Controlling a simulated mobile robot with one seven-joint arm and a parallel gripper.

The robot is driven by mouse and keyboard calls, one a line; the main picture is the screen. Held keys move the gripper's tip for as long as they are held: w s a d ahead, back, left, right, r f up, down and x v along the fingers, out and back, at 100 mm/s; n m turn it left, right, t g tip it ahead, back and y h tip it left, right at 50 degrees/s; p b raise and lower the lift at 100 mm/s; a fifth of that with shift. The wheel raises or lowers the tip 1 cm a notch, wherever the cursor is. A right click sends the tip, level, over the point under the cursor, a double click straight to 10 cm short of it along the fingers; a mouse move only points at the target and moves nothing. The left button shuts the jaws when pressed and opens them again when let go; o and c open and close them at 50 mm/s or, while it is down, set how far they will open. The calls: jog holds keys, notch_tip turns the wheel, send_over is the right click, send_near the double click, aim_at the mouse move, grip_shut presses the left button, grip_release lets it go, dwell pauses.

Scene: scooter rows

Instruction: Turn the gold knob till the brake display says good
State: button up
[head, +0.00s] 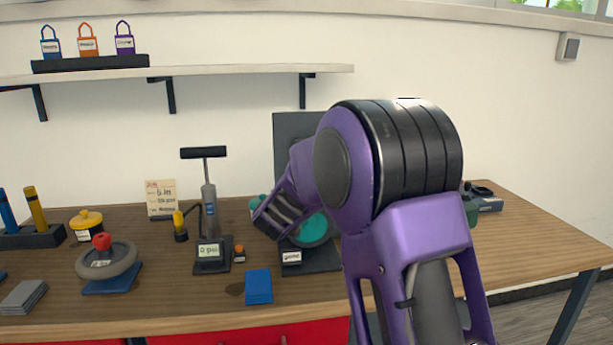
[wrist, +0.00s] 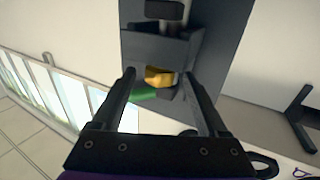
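The gold knob (wrist: 158,76) shows in the wrist view on a dark grey stand, with a green part just below it. My gripper (wrist: 160,74) is open, its two dark fingers on either side of the knob with visible gaps. I cannot tell whether the fingertips reach its depth. In the head view my purple arm hides the gripper and the knob. A dark upright panel (head: 290,130) and a teal round part (head: 314,231) show partly behind the arm. I see no readable brake display; a white label (head: 291,257) sits at the base there.
Left of the arm on the wooden table (head: 150,300) stand a pump with a small screen (head: 209,250), a blue block (head: 258,286) and a wheel on a blue stand (head: 107,262). A wall shelf (head: 200,71) hangs above.

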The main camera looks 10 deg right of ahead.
jog(key=v, duration=1.7)
jog(key=shift+s, duration=0.25)
jog(key=shift+w+a, duration=0.1)
